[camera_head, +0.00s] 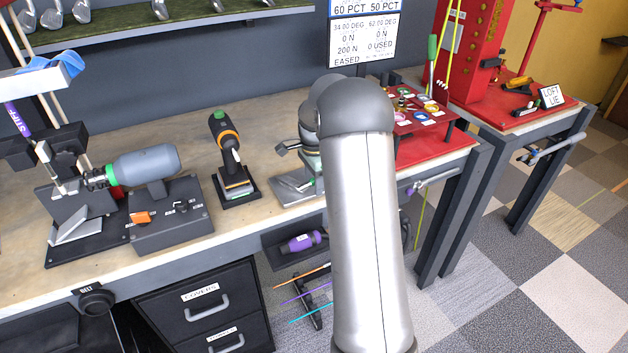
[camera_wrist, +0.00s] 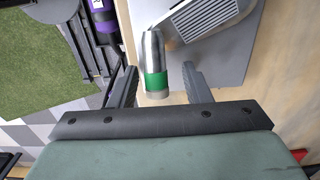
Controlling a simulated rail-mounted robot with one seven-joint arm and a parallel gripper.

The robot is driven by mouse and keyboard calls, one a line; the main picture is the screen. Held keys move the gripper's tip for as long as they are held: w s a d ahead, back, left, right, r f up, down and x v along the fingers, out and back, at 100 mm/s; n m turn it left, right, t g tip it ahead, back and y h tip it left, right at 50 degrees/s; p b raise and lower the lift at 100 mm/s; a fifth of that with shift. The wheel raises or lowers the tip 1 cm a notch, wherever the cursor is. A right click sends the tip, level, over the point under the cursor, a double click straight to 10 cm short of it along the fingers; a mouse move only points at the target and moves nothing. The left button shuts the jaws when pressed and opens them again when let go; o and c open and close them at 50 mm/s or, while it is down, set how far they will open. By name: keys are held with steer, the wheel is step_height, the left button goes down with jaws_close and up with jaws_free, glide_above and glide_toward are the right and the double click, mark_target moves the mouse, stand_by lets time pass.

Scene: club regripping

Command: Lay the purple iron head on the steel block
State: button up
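In the wrist view, my gripper (camera_wrist: 160,67) is open, with one finger on each side of a silver iron-head hosel with a green band (camera_wrist: 155,80). Gaps show on both sides of the hosel. The grooved face of this iron head (camera_wrist: 212,14) shows at the top, over a flat grey steel plate (camera_wrist: 232,62). This plate, which may be the steel block, also shows in the head view (camera_head: 290,190), partly behind my arm. I cannot make out an iron head with a purple band. My gripper is mostly hidden in the head view.
A purple-and-grey object (camera_head: 302,242) lies in a dark tray below the bench edge. A cordless tool (camera_head: 232,155) stands left of the plate; a grey motor unit (camera_head: 148,165) is farther left. A red tray with coloured discs (camera_head: 420,115) is at right.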

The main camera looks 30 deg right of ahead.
step_height(320, 180, up, 18)
steer(key=b, duration=0.1)
steer(key=shift+f+b, duration=0.25)
steer(key=shift+b, duration=0.05)
steer(key=s+a+f+n, duration=0.2)
steer(key=s+a+n, duration=0.7)
steer(key=s+a, duration=0.5)
steer(key=s+a+f+n, duration=0.3)
steer(key=s+f+n, duration=0.1)
steer(key=s, duration=0.5)
steer(key=s+a+f+n, duration=0.4)
steer(key=s+f+n, duration=0.1)
steer(key=s, duration=0.4)
steer(key=shift+s+n+t, duration=0.15)
steer(key=shift+n+t, duration=0.15)
steer(key=shift+n, duration=0.1)
steer(key=shift+a, duration=0.1)
